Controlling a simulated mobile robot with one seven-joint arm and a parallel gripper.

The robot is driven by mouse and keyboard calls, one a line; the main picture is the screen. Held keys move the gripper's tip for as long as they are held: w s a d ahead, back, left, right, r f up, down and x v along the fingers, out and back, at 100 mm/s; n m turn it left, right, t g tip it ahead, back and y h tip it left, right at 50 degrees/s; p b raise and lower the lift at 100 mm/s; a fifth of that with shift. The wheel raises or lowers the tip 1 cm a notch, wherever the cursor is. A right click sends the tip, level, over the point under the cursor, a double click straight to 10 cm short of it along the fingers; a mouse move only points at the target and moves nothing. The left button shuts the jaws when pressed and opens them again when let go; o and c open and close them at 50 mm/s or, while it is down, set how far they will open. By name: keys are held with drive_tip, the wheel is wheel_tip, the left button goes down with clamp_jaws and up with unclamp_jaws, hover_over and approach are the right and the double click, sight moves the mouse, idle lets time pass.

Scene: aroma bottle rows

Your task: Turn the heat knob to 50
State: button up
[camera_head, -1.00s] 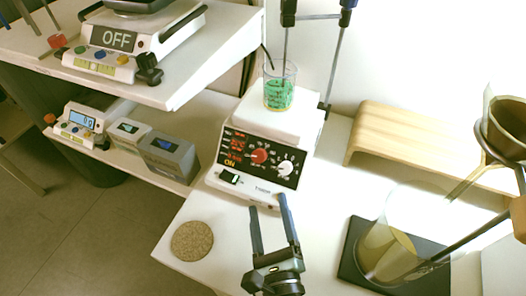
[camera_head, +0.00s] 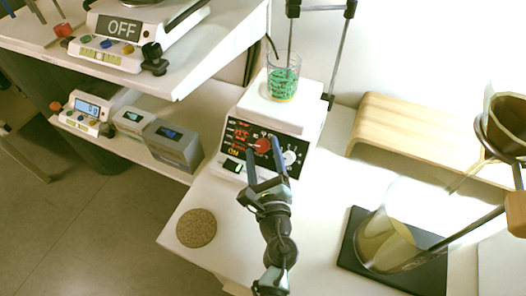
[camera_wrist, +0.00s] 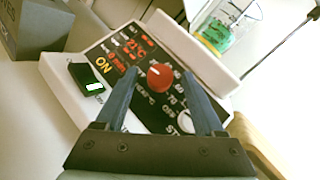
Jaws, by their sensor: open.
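The hot plate (camera_head: 283,113) is white with a black front panel. Its red heat knob (camera_head: 262,145) sits mid-panel with a number scale around it; in the wrist view the red knob (camera_wrist: 160,76) has a pale pointer mark. A white knob (camera_head: 289,158) is to its right, and a green-lit switch (camera_wrist: 88,82) is at lower left, beside the word ON. My gripper (camera_head: 263,157) is open in front of the panel. In the wrist view my gripper (camera_wrist: 164,84) has its fingers on either side of the red knob's line, empty; whether they touch it I cannot tell.
A beaker (camera_head: 283,77) with green contents stands on the hot plate. A cork mat (camera_head: 196,228) lies at the front left. A wooden stand (camera_head: 400,135) and a flask (camera_head: 388,235) on a black pad are to the right. Grey boxes (camera_head: 173,146) stand on the left shelf.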

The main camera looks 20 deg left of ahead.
clamp_jaws()
drive_tip(key=shift+f+m+b, duration=0.15)
drive_tip(key=shift+m+b, duration=0.15)
drive_tip(key=shift+b, duration=0.2)
